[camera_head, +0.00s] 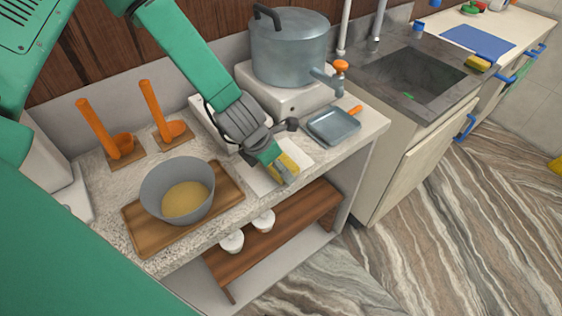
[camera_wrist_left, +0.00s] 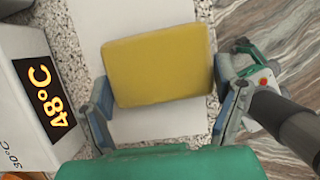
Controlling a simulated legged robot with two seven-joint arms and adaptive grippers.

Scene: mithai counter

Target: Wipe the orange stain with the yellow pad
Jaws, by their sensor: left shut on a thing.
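My left gripper (camera_head: 280,167) is shut on the yellow pad (camera_head: 290,164), over a white sheet (camera_head: 257,180) at the counter's front edge. In the left wrist view, the yellow pad (camera_wrist_left: 160,65) sits between the two fingers of my left gripper (camera_wrist_left: 168,105), with the white sheet (camera_wrist_left: 150,15) behind it. I cannot tell whether the pad touches the sheet. No orange stain shows; the pad and gripper cover part of the sheet.
A grey bowl (camera_head: 159,185) stands on a wooden board (camera_head: 140,238) to the left. Orange ladles (camera_head: 103,132) stand behind it. A blue-grey tray (camera_head: 333,127) and a large pot (camera_head: 290,50) are to the right. A 48°C display (camera_wrist_left: 45,98) stands close beside the sheet.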

